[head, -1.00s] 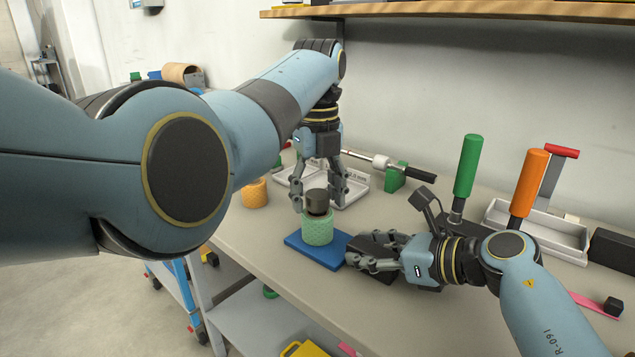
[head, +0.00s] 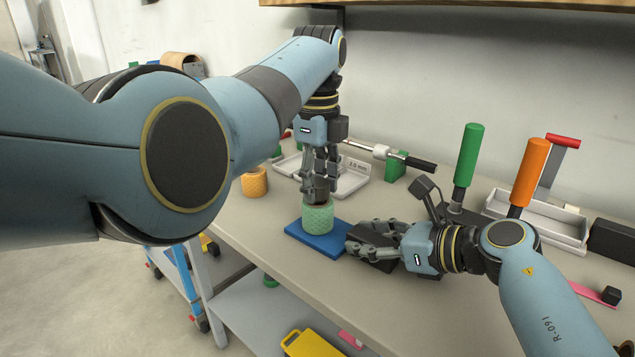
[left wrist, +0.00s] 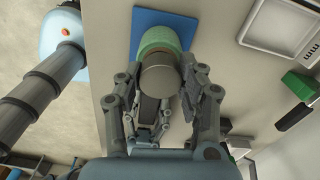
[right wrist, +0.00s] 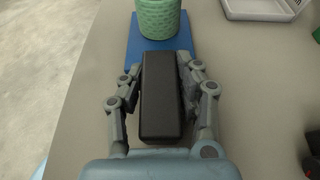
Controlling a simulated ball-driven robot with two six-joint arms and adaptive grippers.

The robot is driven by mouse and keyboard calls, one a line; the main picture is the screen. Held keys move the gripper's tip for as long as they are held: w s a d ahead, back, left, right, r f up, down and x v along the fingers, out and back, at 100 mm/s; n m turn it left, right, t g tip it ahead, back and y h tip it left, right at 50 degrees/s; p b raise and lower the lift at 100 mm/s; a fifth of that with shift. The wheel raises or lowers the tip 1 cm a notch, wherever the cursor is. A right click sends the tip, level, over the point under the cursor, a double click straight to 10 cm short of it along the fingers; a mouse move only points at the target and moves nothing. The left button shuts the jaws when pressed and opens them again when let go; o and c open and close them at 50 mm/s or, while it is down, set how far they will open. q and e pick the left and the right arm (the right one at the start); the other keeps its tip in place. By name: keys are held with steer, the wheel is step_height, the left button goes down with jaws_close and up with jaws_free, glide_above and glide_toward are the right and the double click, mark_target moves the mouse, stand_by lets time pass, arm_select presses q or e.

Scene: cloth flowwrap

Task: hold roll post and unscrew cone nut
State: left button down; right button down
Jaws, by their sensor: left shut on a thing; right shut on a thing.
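A green textured roll (head: 318,218) stands upright on a blue base plate (head: 310,238); they also show in the right wrist view (right wrist: 155,18). The dark round cone nut (left wrist: 160,80) sits on top of the roll, and my left gripper (head: 318,190) is shut on it from above. The fingers mostly hide the nut in the head view. The post inside the roll is hidden. My right gripper (head: 362,246) is shut on a black block (right wrist: 162,100) at the near edge of the blue plate, with a finger on each side. I cannot tell whether the block joins the plate.
An orange roll (head: 255,182) stands to the left. Grey trays (head: 345,185) and a green block (head: 396,168) lie behind. Green (head: 467,155) and orange (head: 529,172) handles stand upright at right. The table's front edge runs close to the blue plate.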

arm_select(q)
steer(key=n, duration=1.8)
steer(key=shift+r, duration=0.1)
steer(key=n, duration=0.5)
steer(key=shift+n, duration=0.3)
steer(key=n, duration=0.5)
steer(key=shift+w, duration=0.1)
steer(key=n, duration=0.4)
steer(key=shift+n, duration=0.4)
steer(key=n, duration=0.3)
steer(key=shift+r, duration=0.25)
